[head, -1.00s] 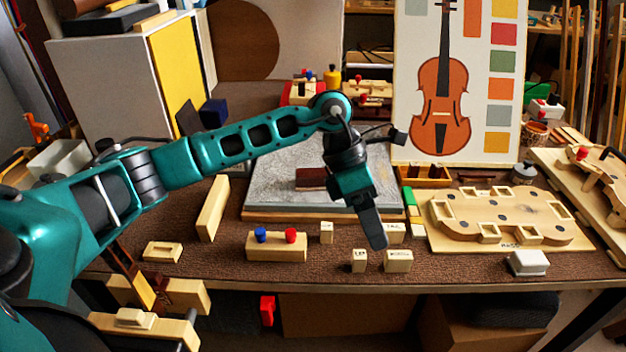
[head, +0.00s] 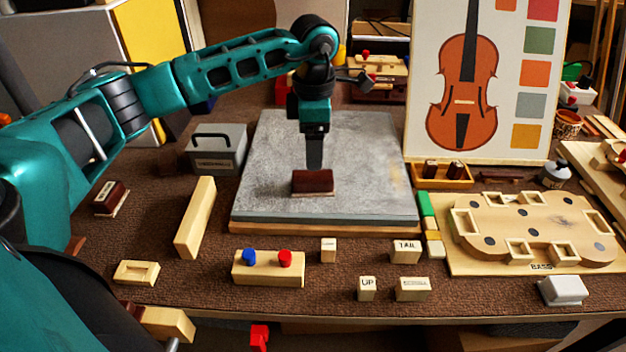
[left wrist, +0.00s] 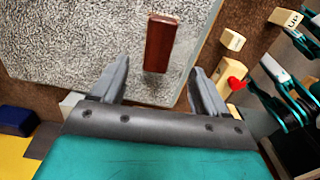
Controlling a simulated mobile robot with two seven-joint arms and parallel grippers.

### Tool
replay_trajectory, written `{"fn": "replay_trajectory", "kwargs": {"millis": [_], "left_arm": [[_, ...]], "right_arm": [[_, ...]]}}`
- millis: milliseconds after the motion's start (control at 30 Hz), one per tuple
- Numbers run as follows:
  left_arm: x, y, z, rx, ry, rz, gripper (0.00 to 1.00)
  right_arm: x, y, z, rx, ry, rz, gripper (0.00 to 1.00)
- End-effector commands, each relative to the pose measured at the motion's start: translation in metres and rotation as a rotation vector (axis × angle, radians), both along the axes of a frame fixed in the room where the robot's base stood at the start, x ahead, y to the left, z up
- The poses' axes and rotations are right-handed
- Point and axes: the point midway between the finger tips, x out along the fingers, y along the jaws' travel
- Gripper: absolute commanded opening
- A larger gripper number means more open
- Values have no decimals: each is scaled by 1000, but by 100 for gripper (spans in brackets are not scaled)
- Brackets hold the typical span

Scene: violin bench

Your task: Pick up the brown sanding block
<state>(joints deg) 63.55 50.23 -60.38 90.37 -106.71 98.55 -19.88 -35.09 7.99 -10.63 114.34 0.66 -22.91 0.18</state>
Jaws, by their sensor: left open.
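A brown block (head: 312,182), which looks like the sanding block, lies on the grey slab (head: 370,190). My left gripper (head: 314,165) points down just above and behind it in the head view. In the left wrist view, the brown block (left wrist: 161,42) lies beyond the gap between the two spread fingers (left wrist: 158,84). The gripper is open and empty. A second dark brown block with a pale label and base (head: 110,198) lies on the mat at the left. I do not make out my right gripper.
A long pale wood bar (head: 195,217) lies left of the slab. A wood holder with blue and red knobs (head: 268,268) and several small labelled blocks stand in front. A violin mould board (head: 530,225) lies at the right. A grey box with a handle (head: 217,150) stands behind left.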

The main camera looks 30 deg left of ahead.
Motion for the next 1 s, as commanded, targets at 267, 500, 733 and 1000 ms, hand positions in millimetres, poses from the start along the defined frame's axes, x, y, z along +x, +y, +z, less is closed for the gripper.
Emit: {"fn": "replay_trajectory", "kwargs": {"millis": [267, 500, 733, 1000], "left_arm": [[0, -1, -33, -1, 0, -1, 74], [0, 2, -64, -1, 2, -1, 74], [1, 2, -85, -1, -1, -1, 74], [1, 2, -85, -1, -2, -1, 69]], "right_arm": [[-1, -1, -3, -7, 8, 7, 52], [0, 0, -2, -6, 1, 10, 52], [2, 1, -2, -3, -2, 12, 52], [3, 1, -1, -2, -5, 12, 52]]}}
